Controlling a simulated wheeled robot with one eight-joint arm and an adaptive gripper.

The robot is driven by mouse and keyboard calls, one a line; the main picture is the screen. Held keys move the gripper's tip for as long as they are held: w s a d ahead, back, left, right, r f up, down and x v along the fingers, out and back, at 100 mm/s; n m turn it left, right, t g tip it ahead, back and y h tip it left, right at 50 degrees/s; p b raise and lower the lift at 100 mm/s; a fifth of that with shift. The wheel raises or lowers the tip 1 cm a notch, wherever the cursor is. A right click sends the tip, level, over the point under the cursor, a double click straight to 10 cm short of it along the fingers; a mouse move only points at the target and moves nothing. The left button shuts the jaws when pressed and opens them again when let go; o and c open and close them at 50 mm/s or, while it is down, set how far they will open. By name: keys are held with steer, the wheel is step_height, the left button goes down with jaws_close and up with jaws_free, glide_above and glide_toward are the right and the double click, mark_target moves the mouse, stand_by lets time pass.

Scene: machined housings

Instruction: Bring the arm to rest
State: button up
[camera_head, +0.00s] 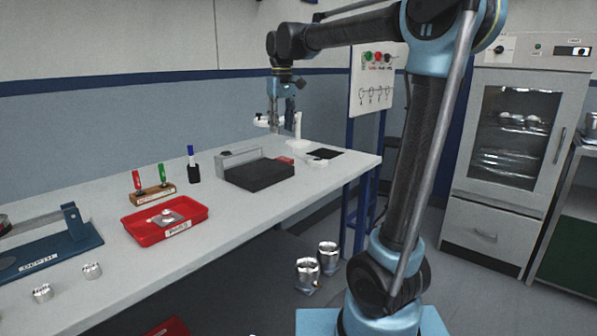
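My arm reaches from the right foreground up and across to the left, with its wrist hanging over the far part of the workbench (232,226). My gripper (284,122) points down near the wall, above the bench's far end. Its two fingers look apart with a gap between them, and I see nothing clearly held. A white stand (298,138) with a pale part beside it stands right behind or beside the fingers; whether they touch cannot be told.
The bench holds a black box (262,175), a red tray (163,222), a marker rack (152,193), a blue fixture (48,250) and small metal parts (42,293). Two metal housings (308,274) stand on the floor. A glass-door cabinet (515,150) is at right.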

steer(key=s+d+f+m+t, duration=0.1)
steer(key=s+d+f+m, duration=0.4)
steer(key=s+d+f, duration=1.5)
steer(key=s+d+f+m, duration=0.1)
steer(key=s+d+f, duration=0.3)
steer(key=f, duration=0.5)
steer(key=shift+s+d+f+m+t, duration=0.15)
steer(key=shift+s+d+m+t, duration=0.2)
steer(key=shift+s, duration=0.75)
